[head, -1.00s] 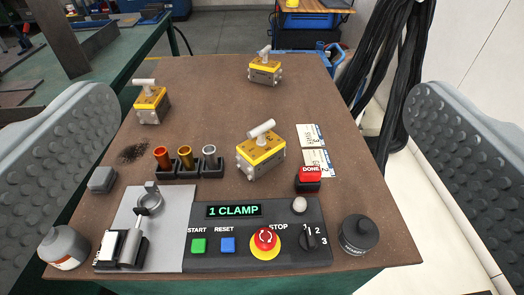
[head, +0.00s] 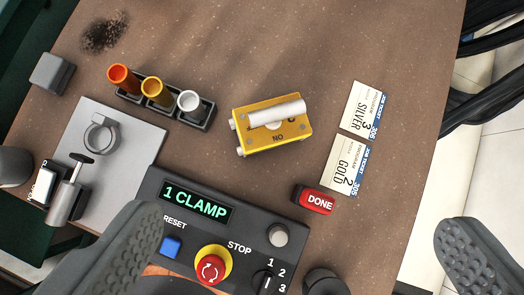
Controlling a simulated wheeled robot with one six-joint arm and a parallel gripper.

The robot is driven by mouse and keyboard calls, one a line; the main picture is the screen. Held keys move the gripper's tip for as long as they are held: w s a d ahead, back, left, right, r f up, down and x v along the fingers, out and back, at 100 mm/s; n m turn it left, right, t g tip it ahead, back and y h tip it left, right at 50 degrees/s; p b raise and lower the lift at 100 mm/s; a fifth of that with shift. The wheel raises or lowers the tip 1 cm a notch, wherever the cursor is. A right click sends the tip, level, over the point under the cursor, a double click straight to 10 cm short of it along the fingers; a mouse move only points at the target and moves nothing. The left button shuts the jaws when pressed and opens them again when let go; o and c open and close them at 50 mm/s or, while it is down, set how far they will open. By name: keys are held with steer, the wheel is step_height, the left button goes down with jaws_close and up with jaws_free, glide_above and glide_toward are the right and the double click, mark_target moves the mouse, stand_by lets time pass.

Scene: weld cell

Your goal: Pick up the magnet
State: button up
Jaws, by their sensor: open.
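A yellow magnet block (head: 285,137) with a white cylindrical handle lies on the brown bench top, in the upper middle of the view. The letters NO show on its top face. My gripper (head: 302,228) is open and empty. Its two grey padded fingers stand at the lower left and lower right, wide apart. The magnet is beyond the fingertips in the picture, not between them. The two other yellow magnets seen earlier are out of view.
A control panel (head: 190,230) with a red stop button (head: 211,267) lies below the magnet. A red DONE button (head: 315,200) and cards (head: 350,165) are to its right. A holder (head: 205,124) with three coloured tubes is to its left. A clamp plate (head: 135,145) lies further left.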

mark_target(276, 122)
steer(key=w+f+g, duration=0.1)
steer(key=w+f, duration=0.1)
steer(key=f, duration=0.2)
steer(key=w+a+f+n+g+y, duration=0.1)
steer(key=w+f, duration=0.2)
steer(key=f, duration=0.2)
steer(key=w+f, duration=0.3)
steer(key=f, duration=0.2)
steer(key=shift+w+a+n+g, duration=0.2)
steer(key=shift+a+n+g, duration=0.1)
steer(key=shift+n+g, duration=0.1)
steer(key=shift+s+x, duration=0.15)
steer(key=shift+x, duration=1.2)
steer(key=shift+s+x, duration=0.1)
steer(key=shift+x, duration=1.25)
steer(key=shift+a, duration=0.2)
steer(key=c, duration=1.8)
